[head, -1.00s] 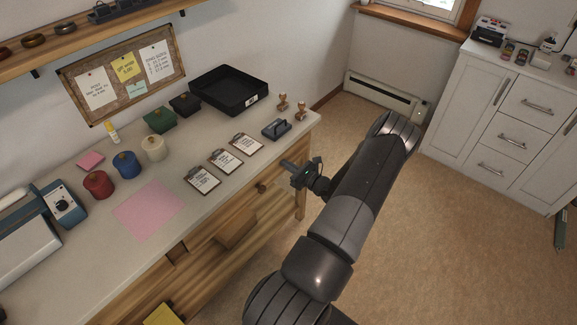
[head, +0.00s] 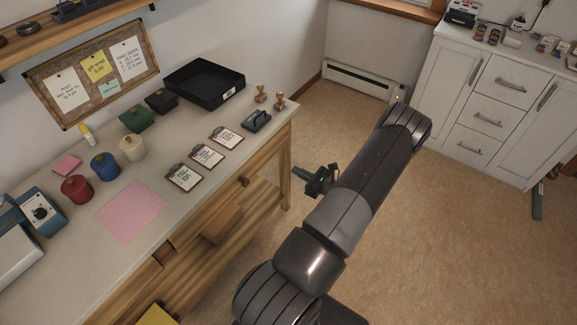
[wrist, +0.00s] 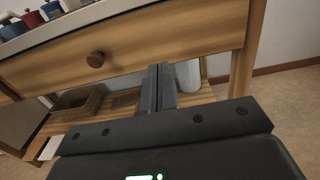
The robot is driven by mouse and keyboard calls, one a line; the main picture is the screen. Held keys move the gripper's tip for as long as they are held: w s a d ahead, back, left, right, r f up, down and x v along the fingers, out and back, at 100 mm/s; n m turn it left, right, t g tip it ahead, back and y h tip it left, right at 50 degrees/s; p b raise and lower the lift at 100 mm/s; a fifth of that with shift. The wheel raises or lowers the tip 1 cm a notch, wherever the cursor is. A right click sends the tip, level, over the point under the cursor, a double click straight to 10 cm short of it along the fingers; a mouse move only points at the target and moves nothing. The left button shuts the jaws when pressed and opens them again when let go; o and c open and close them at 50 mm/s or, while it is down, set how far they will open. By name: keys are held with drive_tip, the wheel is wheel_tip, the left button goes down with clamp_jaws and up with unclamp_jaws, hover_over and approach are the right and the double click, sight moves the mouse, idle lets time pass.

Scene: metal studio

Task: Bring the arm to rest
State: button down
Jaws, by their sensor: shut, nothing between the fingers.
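My gripper (head: 304,174) is in the head view, off the right front of the workbench (head: 205,160), over the floor side and clear of the bench edge. It is shut and empty. In the wrist view my gripper (wrist: 157,88) shows its two fingers together, pointing at the bench's wooden drawer front (wrist: 150,45) with a round knob (wrist: 95,59).
The bench top holds a black tray (head: 205,87), clipboards (head: 206,155), a pink sheet (head: 131,211) and several lidded pots. A lower shelf (wrist: 190,99) sits under the drawer. A white cabinet (head: 492,105) stands at right. Open floor (head: 440,240) lies between.

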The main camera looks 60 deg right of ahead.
drive_tip(key=shift+s, duration=0.3)
drive_tip(key=w+a+r+n+g+y, duration=0.6)
drive_tip(key=w+a+r+n+y, duration=0.2)
drive_tip(key=w+a+r+n, duration=0.4)
drive_tip(key=w+a+r+n+g+y, duration=0.1)
drive_tip(key=w+a+r+n+g, duration=0.1)
drive_tip(key=a+r+n+g, duration=0.8)
drive_tip(key=s+a+r+n+t+h, duration=0.1)
drive_tip(key=s+a+r+n+h, duration=0.3)
drive_tip(key=s+a+r+n, duration=0.3)
drive_tip(key=s+a+r+n+t+h, duration=0.2)
drive_tip(key=s+a+r+n+h, duration=0.3)
drive_tip(key=a+r, duration=0.8)
drive_tip(key=shift+s+a+r+n+t, duration=0.25)
drive_tip(key=shift+s+a+n, duration=0.75)
drive_tip(key=shift+a, duration=1.05)
